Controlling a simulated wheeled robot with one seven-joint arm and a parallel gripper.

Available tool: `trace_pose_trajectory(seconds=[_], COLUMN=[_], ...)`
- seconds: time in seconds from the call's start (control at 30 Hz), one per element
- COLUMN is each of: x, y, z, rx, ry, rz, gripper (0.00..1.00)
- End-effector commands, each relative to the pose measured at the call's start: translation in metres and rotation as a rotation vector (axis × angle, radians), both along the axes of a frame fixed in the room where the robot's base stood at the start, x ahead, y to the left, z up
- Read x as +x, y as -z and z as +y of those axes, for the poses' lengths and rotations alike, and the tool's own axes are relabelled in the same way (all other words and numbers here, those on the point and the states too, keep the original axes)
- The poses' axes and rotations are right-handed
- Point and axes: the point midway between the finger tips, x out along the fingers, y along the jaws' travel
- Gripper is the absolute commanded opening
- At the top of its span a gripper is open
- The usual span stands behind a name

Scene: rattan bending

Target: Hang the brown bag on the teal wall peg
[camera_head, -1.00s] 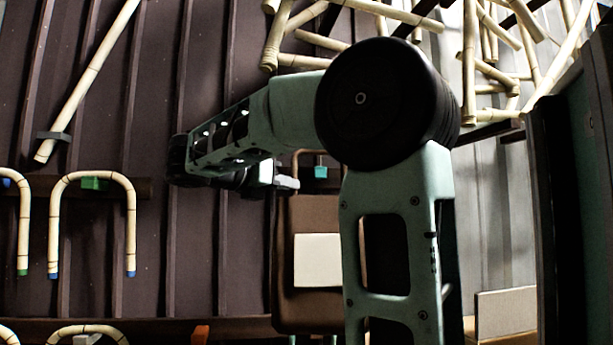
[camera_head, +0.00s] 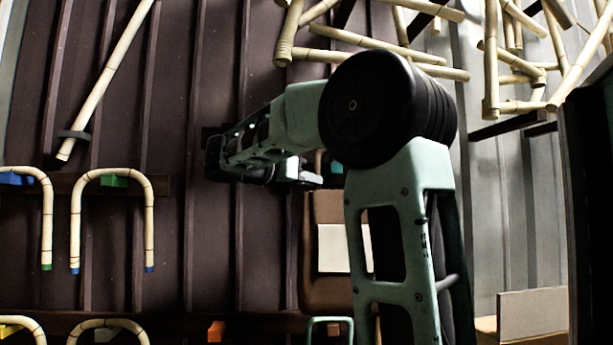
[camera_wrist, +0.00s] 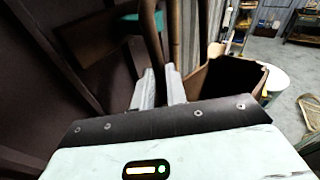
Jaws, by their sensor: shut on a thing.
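The brown bag (camera_head: 325,288), with a pale panel on its front, hangs upright near the ribbed wall in the head view. My gripper (camera_head: 312,181) is shut on its handle and holds it up. In the wrist view the brown handle (camera_wrist: 150,42) rises at my fingers (camera_wrist: 161,88), and the open-topped bag body (camera_wrist: 222,80) is beyond them to the right. The teal wall peg (camera_head: 336,166) is just right of the handle in the head view, partly hidden by my arm. It shows above my fingers in the wrist view (camera_wrist: 150,17). I cannot tell whether handle and peg touch.
Bent rattan pieces (camera_head: 113,177) hang on coloured pegs along a wall rail at left. An orange peg (camera_head: 216,331) and a teal frame (camera_head: 330,322) are low near the bag. Rattan poles (camera_head: 490,60) crowd the upper right. A cardboard box (camera_head: 532,315) stands lower right.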

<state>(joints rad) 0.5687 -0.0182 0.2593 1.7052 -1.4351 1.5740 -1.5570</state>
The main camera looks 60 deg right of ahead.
Motion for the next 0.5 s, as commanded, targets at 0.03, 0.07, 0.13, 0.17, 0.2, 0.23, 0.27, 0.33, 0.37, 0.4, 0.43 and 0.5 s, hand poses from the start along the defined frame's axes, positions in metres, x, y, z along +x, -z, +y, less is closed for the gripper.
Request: trace_pose_trajectory(seconds=[0.03, 0.07, 0.13, 0.17, 0.2, 0.23, 0.27, 0.33, 0.37, 0.4, 0.43, 0.5], x=[0.002, 0.004, 0.007, 0.008, 0.01, 0.011, 0.012, 0.015, 0.016, 0.018, 0.019, 0.022], y=[0.0, 0.0, 0.0, 0.0, 0.001, 0.001, 0.001, 0.002, 0.002, 0.002, 0.002, 0.003], z=[-0.003, -0.005, -0.008, -0.01, -0.012, -0.013, -0.015, -0.019, -0.02, -0.022, -0.024, -0.027], rx=[0.0, -0.001, -0.001, -0.001, -0.001, -0.001, -0.001, 0.0, 0.0, 0.0, 0.0, 0.0], ry=[0.0, 0.0, 0.0, 0.0, 0.0, 0.0, 0.0, 0.0, 0.001, 0.001, 0.001, 0.0], rz=[0.0, 0.0, 0.001, 0.001, 0.001, 0.0, 0.0, 0.001, 0.001, 0.001, 0.0, 0.0], gripper=[0.0, 0.0, 0.0, 0.0, 0.0, 0.0, 0.0, 0.0, 0.0, 0.0, 0.0, 0.0])
